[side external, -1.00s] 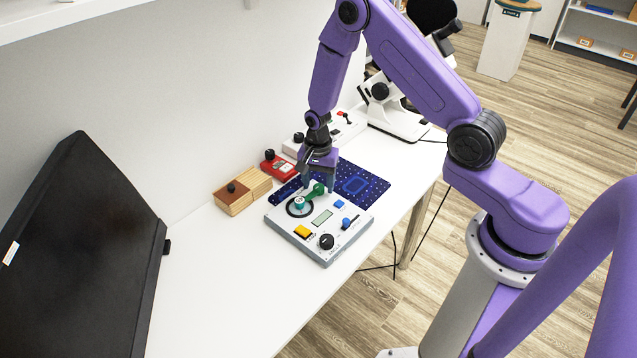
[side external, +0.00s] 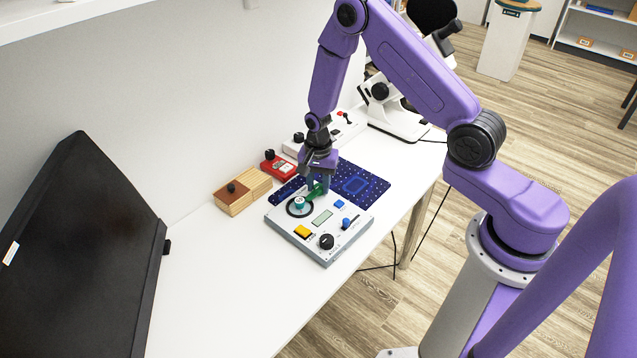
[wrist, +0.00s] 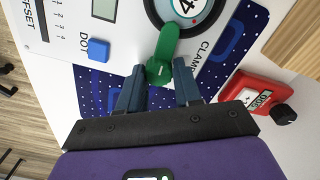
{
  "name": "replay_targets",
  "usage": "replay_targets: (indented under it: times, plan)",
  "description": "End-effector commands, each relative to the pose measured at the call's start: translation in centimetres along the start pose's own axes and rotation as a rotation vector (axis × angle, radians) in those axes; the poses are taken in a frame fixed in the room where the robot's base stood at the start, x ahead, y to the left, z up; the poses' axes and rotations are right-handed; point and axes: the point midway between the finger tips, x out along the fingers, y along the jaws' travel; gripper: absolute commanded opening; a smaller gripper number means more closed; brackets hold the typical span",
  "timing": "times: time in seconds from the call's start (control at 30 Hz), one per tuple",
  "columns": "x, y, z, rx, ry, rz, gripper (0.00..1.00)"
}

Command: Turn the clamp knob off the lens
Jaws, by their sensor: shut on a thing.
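The clamp knob, a green lever (wrist: 165,45), stands on a white panel (wrist: 118,45) beside the lens. The lever's far end overlaps the ring's near edge. My gripper (wrist: 158,75) is shut on the lever's near end, one finger on each side. In the side view my gripper (side external: 318,184) is low at the panel's back edge, with the green lever (side external: 313,192) partly hidden by its fingers, next to the lens (side external: 299,208).
The panel also carries a yellow button (side external: 302,232), a black knob (side external: 326,241) and blue controls (side external: 346,223). A dark blue mat (side external: 367,185) lies behind. A red meter (side external: 279,167) and a wooden box (side external: 235,198) stand nearby. The front table (side external: 230,290) is clear.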

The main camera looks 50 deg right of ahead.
Motion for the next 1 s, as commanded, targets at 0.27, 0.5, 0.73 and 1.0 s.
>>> replay_targets:
  times: [0.27,0.5,0.73,1.0]
  plan:
    - [-0.03,-0.01,0.09,-0.16,-0.001,0.003,0.03]
    - [-0.04,-0.03,0.14,-0.382,-0.001,0.006,0.03]
    - [-0.04,-0.04,0.18,-0.601,-0.001,0.009,0.03]
    - [-0.04,-0.04,0.22,-0.857,-0.002,0.012,0.03]
